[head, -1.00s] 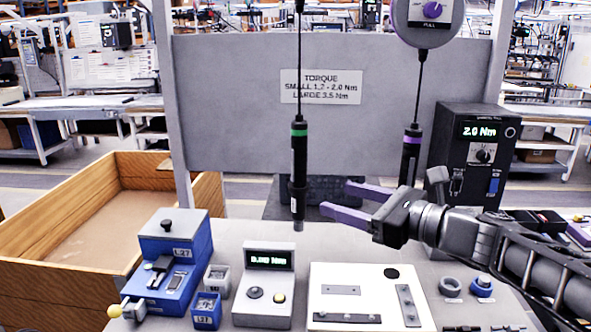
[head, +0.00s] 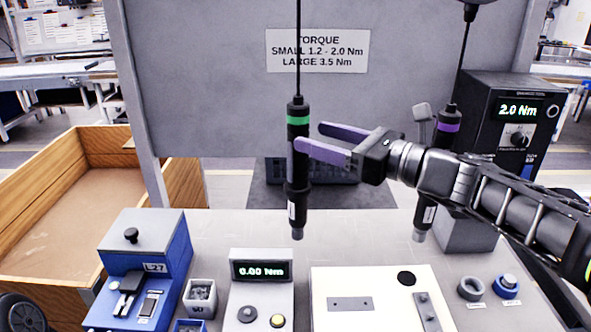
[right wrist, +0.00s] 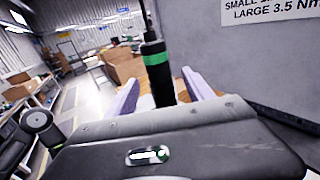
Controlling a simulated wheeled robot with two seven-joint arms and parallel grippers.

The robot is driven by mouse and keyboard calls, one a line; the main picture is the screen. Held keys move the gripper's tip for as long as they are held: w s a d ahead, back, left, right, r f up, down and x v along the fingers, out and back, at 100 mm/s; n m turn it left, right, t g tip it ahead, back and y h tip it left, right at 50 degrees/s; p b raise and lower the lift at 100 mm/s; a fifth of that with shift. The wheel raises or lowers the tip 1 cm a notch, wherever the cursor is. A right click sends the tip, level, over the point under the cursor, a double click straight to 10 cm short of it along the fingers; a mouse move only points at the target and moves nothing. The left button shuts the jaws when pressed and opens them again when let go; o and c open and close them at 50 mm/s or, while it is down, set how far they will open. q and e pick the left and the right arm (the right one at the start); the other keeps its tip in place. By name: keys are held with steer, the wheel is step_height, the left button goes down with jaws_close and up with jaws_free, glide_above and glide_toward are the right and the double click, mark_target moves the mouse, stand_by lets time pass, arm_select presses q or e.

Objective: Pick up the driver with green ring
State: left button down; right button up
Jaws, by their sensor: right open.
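The driver with the green ring (head: 298,165) is black and hangs upright on a cable in the middle of the head view. My right gripper (head: 311,137) reaches in from the right with open purple fingers at the driver's upper body, just below the green ring. In the right wrist view the driver (right wrist: 158,68) stands between the two spread fingers, with its lower part hidden behind the gripper body. Contact cannot be told. A second driver, with a purple ring (head: 447,125), hangs to the right, partly behind my right arm. My left gripper is not in view.
Below the driver stand a grey display box (head: 262,290) and a white fixture board (head: 385,285). A blue L27 unit (head: 150,262) and a wooden crate (head: 60,205) are at left. The torque controller (head: 515,115) is at right. A grey panel stands behind.

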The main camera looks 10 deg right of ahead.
mark_target(308, 135)
steer(key=shift+x, duration=1.4)
steer(key=shift+d, duration=0.1)
steer(key=shift+w+a+p, duration=0.35)
steer(key=shift+a+p, duration=0.05)
steer(key=shift+a, duration=0.05)
steer(key=p+x, duration=0.1)
steer(key=x, duration=0.3)
steer(key=shift+f, duration=0.1)
jaws_close()
stand_by(0.6)
